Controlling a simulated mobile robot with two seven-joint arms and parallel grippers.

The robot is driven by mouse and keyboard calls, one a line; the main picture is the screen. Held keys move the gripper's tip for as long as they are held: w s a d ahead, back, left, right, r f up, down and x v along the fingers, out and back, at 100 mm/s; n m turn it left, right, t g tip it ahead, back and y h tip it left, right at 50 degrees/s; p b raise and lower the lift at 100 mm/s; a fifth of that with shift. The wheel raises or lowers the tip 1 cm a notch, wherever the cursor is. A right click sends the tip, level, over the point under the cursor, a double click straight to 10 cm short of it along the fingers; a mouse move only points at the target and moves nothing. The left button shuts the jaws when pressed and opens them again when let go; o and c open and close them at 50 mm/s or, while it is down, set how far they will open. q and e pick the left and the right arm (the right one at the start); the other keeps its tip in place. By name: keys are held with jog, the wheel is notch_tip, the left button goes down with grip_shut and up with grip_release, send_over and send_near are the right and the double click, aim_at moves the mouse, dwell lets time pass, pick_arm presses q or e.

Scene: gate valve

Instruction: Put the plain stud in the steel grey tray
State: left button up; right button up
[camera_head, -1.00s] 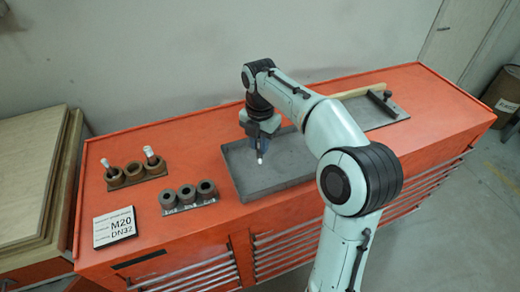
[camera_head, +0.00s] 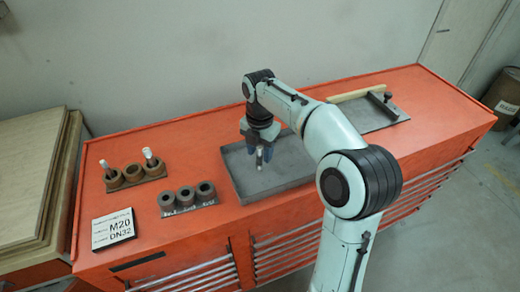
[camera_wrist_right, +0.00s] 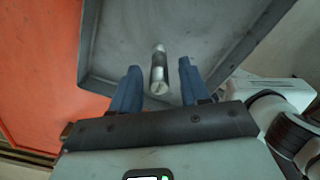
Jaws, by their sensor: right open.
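The steel grey tray (camera_head: 292,180) lies on the orange cabinet top, and its floor and rim also show in the wrist view (camera_wrist_right: 205,30). My right gripper (camera_head: 259,151) is low over the tray's left half with its fingers spread. A short grey metal stud (camera_head: 259,158) is at the tray floor between the fingers. In the wrist view the stud (camera_wrist_right: 158,74) shows between the two blue fingers, with a gap on each side. I cannot tell whether it stands or leans. My left gripper is out of view.
Two pale-topped studs (camera_head: 148,154) stand in a row of brown cups (camera_head: 133,172) at the left. A row of grey sockets (camera_head: 187,195) is in front. A label card (camera_head: 114,228) reads M20 DN32. A flat plate (camera_head: 375,116) with a wooden-handled tool lies at the right.

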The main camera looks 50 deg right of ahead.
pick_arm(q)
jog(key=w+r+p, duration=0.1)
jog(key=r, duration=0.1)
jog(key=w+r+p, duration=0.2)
pick_arm(e)
notch_tip(320, 180, up, 12)
jog(key=shift+r, duration=0.15)
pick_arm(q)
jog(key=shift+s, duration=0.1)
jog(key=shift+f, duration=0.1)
